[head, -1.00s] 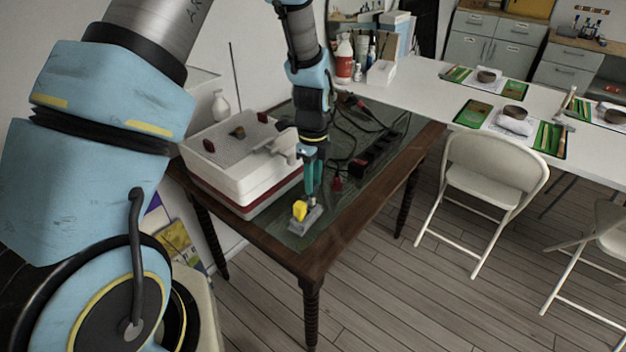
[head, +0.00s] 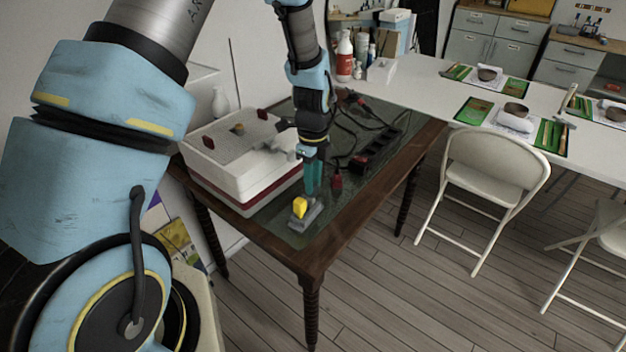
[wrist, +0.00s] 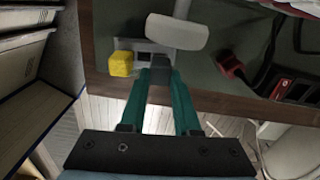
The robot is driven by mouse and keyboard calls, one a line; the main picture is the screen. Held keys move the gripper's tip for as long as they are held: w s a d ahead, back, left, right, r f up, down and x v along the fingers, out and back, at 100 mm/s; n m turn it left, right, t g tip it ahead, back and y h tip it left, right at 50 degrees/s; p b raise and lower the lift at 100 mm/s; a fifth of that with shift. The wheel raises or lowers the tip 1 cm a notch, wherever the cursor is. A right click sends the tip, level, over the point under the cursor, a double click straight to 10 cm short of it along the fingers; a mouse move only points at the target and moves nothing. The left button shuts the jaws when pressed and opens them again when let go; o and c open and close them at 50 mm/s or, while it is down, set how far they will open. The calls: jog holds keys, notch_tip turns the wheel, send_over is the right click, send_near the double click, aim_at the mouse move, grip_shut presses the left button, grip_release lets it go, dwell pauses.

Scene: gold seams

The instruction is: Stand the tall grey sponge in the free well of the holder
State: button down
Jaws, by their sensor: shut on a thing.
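The grey holder (head: 301,224) stands near the front corner of the dark table. A yellow sponge (head: 299,207) stands in its left side; it also shows in the wrist view (wrist: 120,64). My gripper (head: 314,193) points down over the holder's right side. It is shut on the tall grey sponge (wrist: 158,74), whose dark grey end shows between the teal fingers in the wrist view. The sponge is right of the yellow one, at the holder (wrist: 143,46). Its lower end is hidden, so I cannot tell whether it is inside the free well.
A white box with a red band (head: 240,165) stands left of my gripper, with a white spout-like part (wrist: 178,31) close to it. A black power strip (head: 374,153) and cables lie behind to the right. The table edge (head: 330,250) is close in front.

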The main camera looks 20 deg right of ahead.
jog(key=shift+f+b, duration=0.45)
jog(key=shift+f, duration=0.3)
dwell(0.3)
jog(key=c, duration=0.5)
grip_release()
jog(key=shift+c, duration=0.2)
jog(key=shift+r, duration=0.1)
jog(key=shift+r+p, duration=2.55)
jog(key=shift+r, duration=0.9)
jog(key=shift+s, duration=0.1)
